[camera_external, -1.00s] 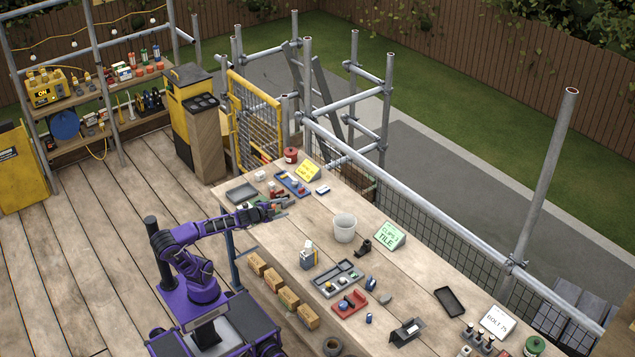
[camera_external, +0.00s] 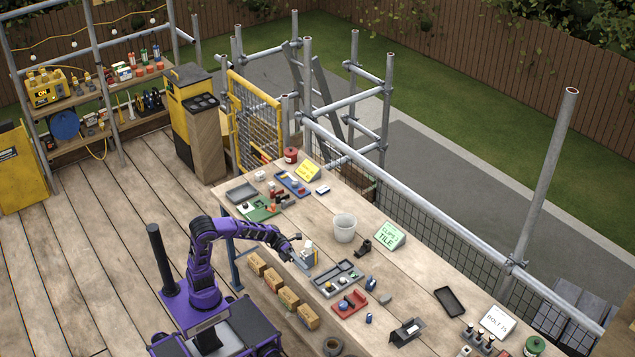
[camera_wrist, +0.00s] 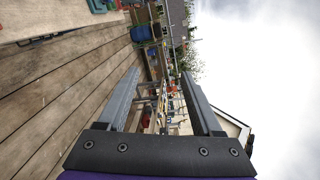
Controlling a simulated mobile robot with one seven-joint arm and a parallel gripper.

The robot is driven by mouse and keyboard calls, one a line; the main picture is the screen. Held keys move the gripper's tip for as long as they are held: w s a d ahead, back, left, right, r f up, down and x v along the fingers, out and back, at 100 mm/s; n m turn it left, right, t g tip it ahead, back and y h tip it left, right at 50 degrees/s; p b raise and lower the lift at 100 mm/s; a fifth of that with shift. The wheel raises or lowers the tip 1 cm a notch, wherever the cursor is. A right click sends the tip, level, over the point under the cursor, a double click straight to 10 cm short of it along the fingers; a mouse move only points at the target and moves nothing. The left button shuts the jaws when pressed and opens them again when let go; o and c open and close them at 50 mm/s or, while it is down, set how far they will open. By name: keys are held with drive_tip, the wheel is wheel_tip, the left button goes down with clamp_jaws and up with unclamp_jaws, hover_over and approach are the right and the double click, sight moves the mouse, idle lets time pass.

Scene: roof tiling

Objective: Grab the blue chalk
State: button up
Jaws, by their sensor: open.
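I cannot tell for certain which item is the blue chalk. Small blue items lie on the workbench (camera_external: 400,262): a blue piece (camera_external: 371,284) right of the grey compartment tray (camera_external: 350,268), and a smaller blue one (camera_external: 368,318) near the red tray (camera_external: 338,312). My gripper (camera_external: 296,241) is at the bench's near side, close to a grey upright holder (camera_external: 307,257); whether they touch cannot be told. In the wrist view my gripper (camera_wrist: 161,72) has its fingers spread, with nothing visibly held.
A white bucket (camera_external: 344,228) stands mid-bench, next to a black fitting (camera_external: 364,248). Several tan blocks (camera_external: 288,298) line the near side. Scaffold rails run behind.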

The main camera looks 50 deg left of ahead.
sight(369, 318)
drive_tip(key=s+r+m+g+h, duration=0.2)
drive_tip(key=s+r+g, duration=0.2)
drive_tip(key=r, duration=0.1)
drive_tip(key=w+r+n+t+h, duration=0.6)
drive_tip(key=r+n+t+h, duration=0.15)
drive_tip(key=r+n, duration=0.35)
drive_tip(key=w+d+f+n+t+y+b, duration=0.1)
drive_tip(key=w+d+f+n+t+y, duration=0.2)
drive_tip(key=w+f+n+t+y, duration=1)
drive_tip(key=s+d+f+n+y, duration=0.15)
drive_tip(key=d+f+n, duration=0.25)
drive_tip(key=f+n, duration=0.45)
drive_tip(key=s+d+f+n+g+y, duration=0.1)
drive_tip(key=s+d+f+y, duration=0.15)
drive_tip(key=f, duration=0.55)
drive_tip(key=s+d+f+n+y, duration=0.1)
drive_tip(key=s+f+n+y, duration=0.15)
drive_tip(key=f, duration=0.45)
drive_tip(key=s+d+f+n+g+y, duration=0.1)
drive_tip(key=s+f, duration=0.2)
drive_tip(key=f, duration=0.5)
drive_tip(key=b+x, duration=0.1)
drive_tip(key=x, duration=1)
drive_tip(key=shift+b, duration=0.3)
drive_tip(key=shift+d+x, duration=0.2)
drive_tip(key=shift+x, duration=1.35)
drive_tip(key=shift+d+x, duration=0.2)
drive_tip(key=shift+x, duration=1.35)
drive_tip(key=shift+s, duration=0.15)
clamp_jaws()
